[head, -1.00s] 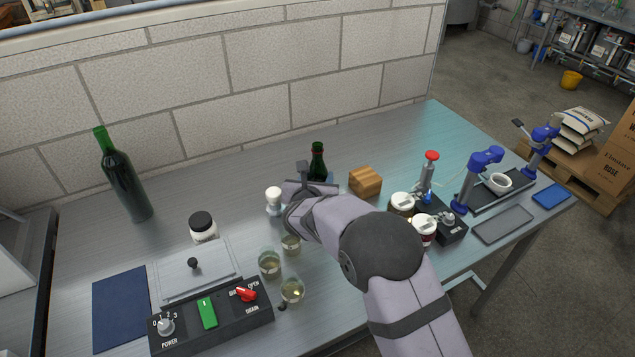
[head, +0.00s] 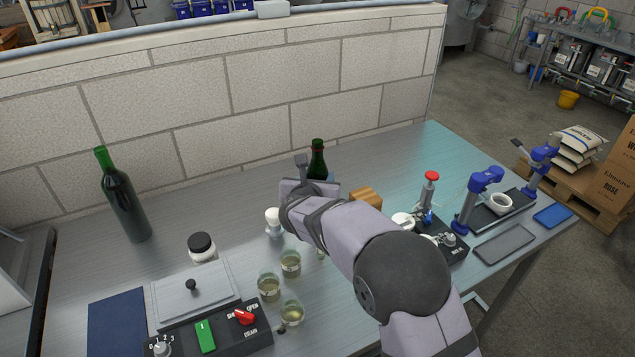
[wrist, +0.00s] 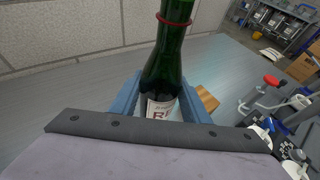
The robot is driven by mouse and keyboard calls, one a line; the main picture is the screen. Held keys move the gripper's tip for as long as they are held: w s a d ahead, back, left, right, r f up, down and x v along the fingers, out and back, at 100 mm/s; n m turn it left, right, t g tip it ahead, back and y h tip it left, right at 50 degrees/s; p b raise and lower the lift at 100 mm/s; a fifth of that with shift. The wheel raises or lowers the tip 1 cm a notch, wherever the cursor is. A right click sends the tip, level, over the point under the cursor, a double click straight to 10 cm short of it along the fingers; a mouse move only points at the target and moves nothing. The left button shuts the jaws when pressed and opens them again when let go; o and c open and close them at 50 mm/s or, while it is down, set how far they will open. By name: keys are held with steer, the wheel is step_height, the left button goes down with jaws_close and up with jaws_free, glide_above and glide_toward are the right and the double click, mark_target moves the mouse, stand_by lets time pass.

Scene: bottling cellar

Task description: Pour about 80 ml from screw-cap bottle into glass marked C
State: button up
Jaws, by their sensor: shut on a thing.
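A dark green bottle (head: 318,160) with a red ring on its neck stands upright in my gripper (head: 316,180). In the wrist view the bottle (wrist: 165,65) sits between the blue fingers (wrist: 158,98), with a pale label low on its body. Its mouth is outside the wrist view, and my arm hides its base in the head view. Three glasses with pale liquid, a rear glass (head: 290,263), a left glass (head: 268,287) and a front glass (head: 291,313), stand left of my arm. I cannot read a mark C on any of them.
A tall green bottle (head: 125,205) and a black-lidded jar (head: 202,247) stand left. A white-topped item (head: 273,222) is close to my gripper. A control box (head: 205,335) lies in front. A wooden block (head: 366,196) and a blue-armed device (head: 478,195) are right. A wall stands behind.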

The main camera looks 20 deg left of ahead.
steer(key=shift+r, duration=0.4)
